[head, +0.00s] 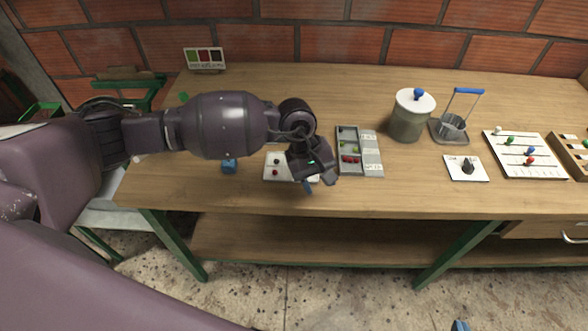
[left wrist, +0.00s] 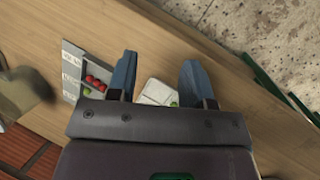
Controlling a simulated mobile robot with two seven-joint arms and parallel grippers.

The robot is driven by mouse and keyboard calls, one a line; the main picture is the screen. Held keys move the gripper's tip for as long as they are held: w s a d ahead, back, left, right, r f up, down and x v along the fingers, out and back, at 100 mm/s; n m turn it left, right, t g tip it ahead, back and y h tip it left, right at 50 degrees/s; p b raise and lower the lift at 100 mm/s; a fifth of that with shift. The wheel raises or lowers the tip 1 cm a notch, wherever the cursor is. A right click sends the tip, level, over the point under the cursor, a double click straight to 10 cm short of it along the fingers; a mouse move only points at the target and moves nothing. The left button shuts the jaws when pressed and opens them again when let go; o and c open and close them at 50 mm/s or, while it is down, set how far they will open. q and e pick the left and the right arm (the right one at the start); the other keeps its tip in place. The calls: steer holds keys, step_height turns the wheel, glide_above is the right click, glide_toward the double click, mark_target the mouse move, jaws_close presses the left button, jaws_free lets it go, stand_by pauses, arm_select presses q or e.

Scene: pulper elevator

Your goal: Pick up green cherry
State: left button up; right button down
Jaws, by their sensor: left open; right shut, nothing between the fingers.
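A green cherry (head: 276,161) lies on a white card (head: 271,177) left of my left gripper, with a red cherry (head: 275,173) near it. The left wrist view shows a green cherry (left wrist: 173,104) on the white card (left wrist: 152,92), between and beyond the fingers. My left gripper (head: 308,184) is open and empty above the card's right part, its blue fingers (left wrist: 158,82) pointing down. It hides part of the card. A grey sorting tray (head: 340,156) to the right holds red and green cherries. Only a blue tip of my right gripper (head: 460,326) shows at the bottom edge.
The front table strip is clear.

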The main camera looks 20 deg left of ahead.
arm_select(q)
steer(key=w+a+r+m+t+y, duration=0.2)
steer(key=w+a+r+m+y, duration=0.1)
steer(key=w+a+y, duration=0.3)
steer(key=shift+h, duration=0.6)
steer(key=f, duration=0.1)
steer(key=a+f, duration=0.1)
steer(key=f, duration=0.2)
steer(key=shift+w+a, duration=0.3)
steer(key=shift+a, duration=0.05)
steer(key=shift+w+a+f, duration=0.15)
steer(key=shift+f, duration=1.4)
steer(key=shift+w+a+f, duration=0.1)
steer(key=shift+w+f, duration=0.05)
steer(key=shift+f, duration=1.4)
jaws_close()
